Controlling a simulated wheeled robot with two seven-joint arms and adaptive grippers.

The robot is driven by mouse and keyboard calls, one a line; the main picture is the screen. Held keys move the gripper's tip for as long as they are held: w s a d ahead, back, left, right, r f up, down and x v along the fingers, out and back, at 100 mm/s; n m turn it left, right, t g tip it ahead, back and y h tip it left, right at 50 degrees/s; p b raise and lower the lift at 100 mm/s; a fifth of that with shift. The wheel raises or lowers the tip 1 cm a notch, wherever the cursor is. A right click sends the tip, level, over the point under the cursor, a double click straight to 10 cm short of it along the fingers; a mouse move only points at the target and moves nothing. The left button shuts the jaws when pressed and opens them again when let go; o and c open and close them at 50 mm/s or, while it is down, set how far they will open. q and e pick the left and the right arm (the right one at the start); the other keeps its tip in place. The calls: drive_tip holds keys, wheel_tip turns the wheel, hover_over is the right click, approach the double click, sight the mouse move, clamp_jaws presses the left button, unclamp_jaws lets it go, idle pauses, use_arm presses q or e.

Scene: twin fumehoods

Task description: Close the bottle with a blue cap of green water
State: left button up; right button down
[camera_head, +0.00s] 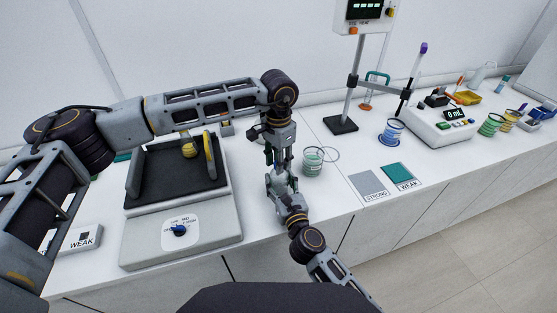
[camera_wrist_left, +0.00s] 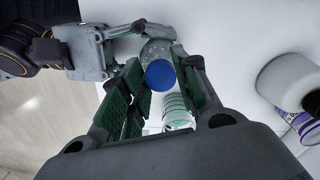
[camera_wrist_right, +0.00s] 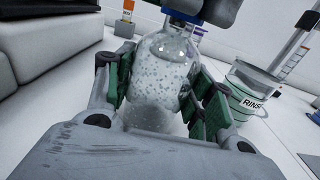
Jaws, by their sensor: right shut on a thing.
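A clear bottle (camera_wrist_right: 160,75) with pale grey, speckled contents stands upright between the fingers of my right gripper (camera_wrist_right: 155,110), which is shut on its body. It also shows in the left wrist view (camera_wrist_left: 157,50). The blue cap (camera_wrist_left: 160,75) sits at the bottle's mouth, between the fingertips of my left gripper (camera_wrist_left: 163,85). I cannot tell whether those fingers press on the cap, nor whether it is fully seated. In the head view my left gripper (camera_head: 277,145) comes down from above and my right gripper (camera_head: 282,182) from the front. They hide most of the bottle there.
A RINSE beaker (camera_head: 313,165) stands close on the right, with STRONG (camera_head: 370,186) and WEAK (camera_head: 402,176) mats beyond it. A shaker (camera_head: 180,215) fills the left side. A stand (camera_head: 341,124), a blue-rimmed beaker (camera_head: 391,134) and a 0 mL device (camera_head: 432,122) are further right.

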use_arm(q)
drive_tip(key=o, duration=0.4)
drive_tip(key=shift+c, duration=0.2)
drive_tip(key=shift+r, duration=0.1)
drive_tip(key=shift+r, duration=2.15)
drive_tip(key=shift+f, duration=0.1)
